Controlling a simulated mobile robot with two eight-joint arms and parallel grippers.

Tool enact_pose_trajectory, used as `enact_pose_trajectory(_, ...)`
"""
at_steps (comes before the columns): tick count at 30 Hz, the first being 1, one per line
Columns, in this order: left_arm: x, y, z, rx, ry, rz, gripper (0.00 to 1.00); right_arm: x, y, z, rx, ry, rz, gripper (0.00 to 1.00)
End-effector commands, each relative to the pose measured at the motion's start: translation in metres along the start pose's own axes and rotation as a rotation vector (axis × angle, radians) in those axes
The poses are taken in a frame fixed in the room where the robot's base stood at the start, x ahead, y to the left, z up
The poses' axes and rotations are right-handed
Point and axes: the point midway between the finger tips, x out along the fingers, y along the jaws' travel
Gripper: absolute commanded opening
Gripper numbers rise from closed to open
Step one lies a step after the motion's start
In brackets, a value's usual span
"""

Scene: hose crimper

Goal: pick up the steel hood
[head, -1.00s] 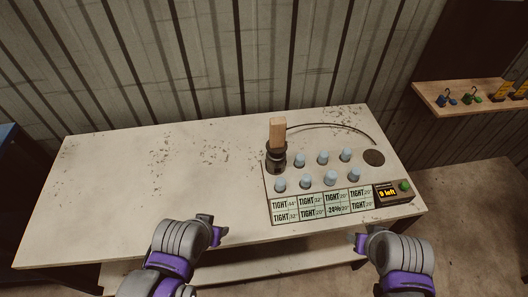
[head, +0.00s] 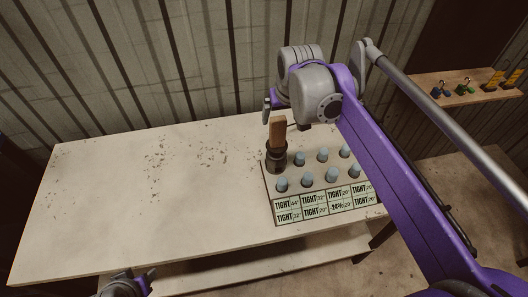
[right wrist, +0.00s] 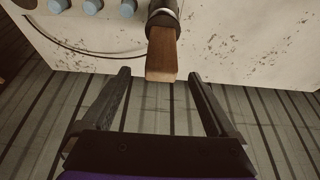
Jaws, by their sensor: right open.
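The steel hood (head: 276,159) looks like a dark metal cylinder with an upright wooden handle (head: 278,133), standing at the left end of the pegged panel. In the right wrist view the wooden handle (right wrist: 161,54) points toward my right gripper (right wrist: 158,78), with the dark hood collar (right wrist: 163,18) behind it. My right gripper (head: 286,114) is open; its fingers lie either side of the handle's line, and the handle end appears just short of the space between them. My left gripper (head: 136,281) shows only partly at the bottom edge, and its jaw opening is unclear.
The panel holds several light-blue pegs (head: 332,175) and a label board (head: 325,205). My right arm covers the panel's right end. The white table (head: 130,200) is clear on the left. A corrugated wall (head: 180,70) stands behind; a wooden shelf (head: 470,88) is at right.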

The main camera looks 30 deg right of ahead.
Motion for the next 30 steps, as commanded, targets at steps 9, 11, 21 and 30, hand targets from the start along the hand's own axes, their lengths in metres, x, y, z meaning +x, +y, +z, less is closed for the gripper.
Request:
enact_pose_trajectory(9,0.003,0.000,0.003,0.000,-0.002,0.000,0.50,0.041,-0.001,0.001,-0.001,0.000,0.000,0.93)
enact_pose_trajectory(11,0.003,0.000,0.003,0.000,-0.002,0.000,0.50,0.045,-0.001,0.001,-0.001,0.000,-0.001,0.93)
enact_pose_trajectory(21,0.003,0.000,0.003,0.000,-0.003,0.000,0.50,0.089,-0.004,0.002,-0.001,0.000,-0.001,0.93)
enact_pose_trajectory(30,0.003,0.000,0.003,0.000,-0.003,0.000,0.50,0.093,-0.004,0.002,-0.001,0.000,-0.001,0.89)
